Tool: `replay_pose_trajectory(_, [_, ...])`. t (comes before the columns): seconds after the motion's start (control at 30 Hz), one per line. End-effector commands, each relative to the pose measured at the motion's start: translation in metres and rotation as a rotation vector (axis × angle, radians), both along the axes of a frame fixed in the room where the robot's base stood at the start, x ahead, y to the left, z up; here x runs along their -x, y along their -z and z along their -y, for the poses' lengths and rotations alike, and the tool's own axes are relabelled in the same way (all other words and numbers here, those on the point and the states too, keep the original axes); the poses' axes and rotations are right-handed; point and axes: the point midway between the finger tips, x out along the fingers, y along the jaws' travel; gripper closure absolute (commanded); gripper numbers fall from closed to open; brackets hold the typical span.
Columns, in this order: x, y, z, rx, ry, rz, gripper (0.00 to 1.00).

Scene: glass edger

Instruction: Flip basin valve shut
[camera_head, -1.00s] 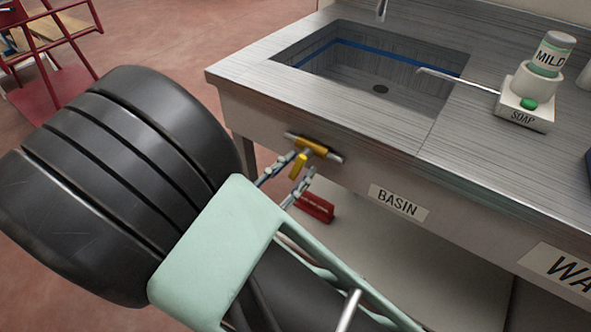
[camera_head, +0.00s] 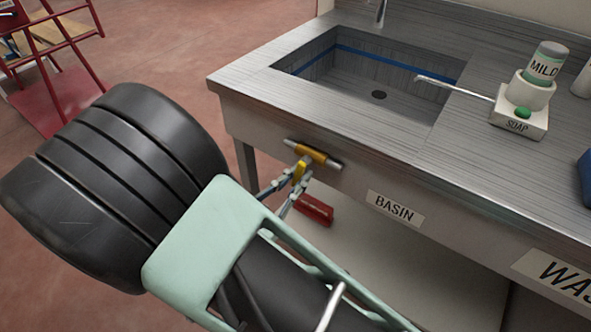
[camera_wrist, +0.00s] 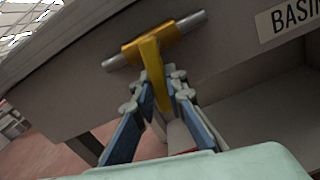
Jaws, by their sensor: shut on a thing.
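The basin valve (camera_head: 311,152) is a short silver pipe with a yellow body on the front panel of the steel counter, left of the BASIN label (camera_head: 396,208). Its yellow handle (camera_wrist: 154,75) hangs from the body and points out toward me, across the pipe. My gripper (camera_head: 293,186) is at the handle. In the wrist view the gripper's fingers (camera_wrist: 160,96) are on either side of the handle and shut on it. The handle's lower end shows between the fingers.
The basin (camera_head: 375,80) is sunk in the counter above the valve. A soap dispenser (camera_head: 518,120) with a long spout stands to its right. A red box (camera_head: 314,210) lies just below and behind the gripper. A red cart (camera_head: 62,60) stands at far left.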

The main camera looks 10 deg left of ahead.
Motion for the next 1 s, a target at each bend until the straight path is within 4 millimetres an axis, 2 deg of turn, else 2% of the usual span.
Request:
replay_pose_trajectory(0.03, [0.0006,-0.0057,0.002,0.036,0.001,-0.017,1.0])
replay_pose_trajectory(0.3, [0.0035,-0.0016,0.0077,0.189,0.0,-0.082,1.0])
replay_pose_trajectory(0.7, [0.0042,0.0019,0.0087,0.217,0.0,-0.093,1.0])
replay_pose_trajectory(0.73, [0.0042,0.0019,0.0087,0.217,0.0,-0.093,0.87])
replay_pose_trajectory(0.8, [0.0043,0.0019,0.0087,0.217,0.0,-0.093,0.8])
replay_pose_trajectory(0.9, [0.0041,0.0017,0.0086,0.216,0.0,-0.093,0.7])
replay_pose_trajectory(1.0, [0.004,0.0016,0.0086,0.215,0.0,-0.091,0.7])
